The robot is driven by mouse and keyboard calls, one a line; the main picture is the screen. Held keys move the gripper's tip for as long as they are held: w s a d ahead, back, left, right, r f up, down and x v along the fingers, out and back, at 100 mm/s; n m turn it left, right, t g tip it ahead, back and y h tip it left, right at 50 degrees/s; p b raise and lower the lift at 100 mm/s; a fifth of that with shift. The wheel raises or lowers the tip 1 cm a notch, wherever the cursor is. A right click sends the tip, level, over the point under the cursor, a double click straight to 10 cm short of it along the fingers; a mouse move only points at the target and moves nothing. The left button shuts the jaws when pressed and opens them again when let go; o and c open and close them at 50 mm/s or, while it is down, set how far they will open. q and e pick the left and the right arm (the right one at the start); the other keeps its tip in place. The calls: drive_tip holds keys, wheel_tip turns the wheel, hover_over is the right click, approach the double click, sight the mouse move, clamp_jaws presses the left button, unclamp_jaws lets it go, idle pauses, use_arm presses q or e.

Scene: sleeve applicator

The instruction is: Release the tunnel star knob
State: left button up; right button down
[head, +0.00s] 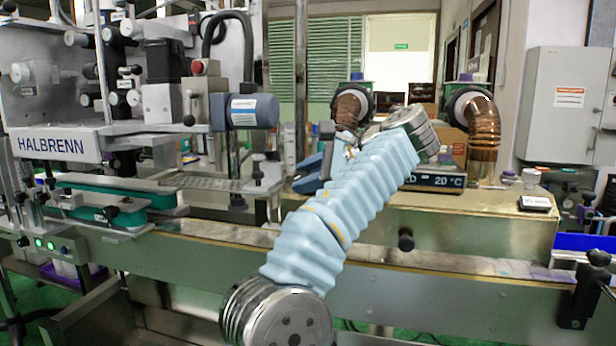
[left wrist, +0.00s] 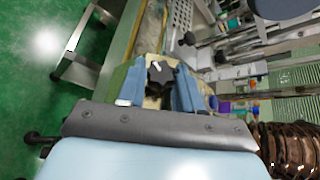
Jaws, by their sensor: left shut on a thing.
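The star knob (left wrist: 159,74) is black and lobed. In the left wrist view it sits between the two blue fingers of my left gripper (left wrist: 161,84), which is shut on it. In the head view my left gripper (head: 309,173) is at the near end of the conveyor's tunnel section, beyond my sleeved arm. The knob itself is hidden there behind the fingers and arm. My right gripper is in neither view.
The labelling machine with the HALBRENN sign (head: 52,145) stands at the left. Copper-coloured ducts (head: 484,128) and a temperature display (head: 436,180) are at the right, above the metal housing (head: 480,225). A black knob (head: 405,240) sticks out of its front.

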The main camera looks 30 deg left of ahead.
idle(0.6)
use_arm(q)
drive_tip(key=o, duration=1)
drive_tip(key=shift+a, duration=0.1)
drive_tip(key=shift+o, duration=0.2)
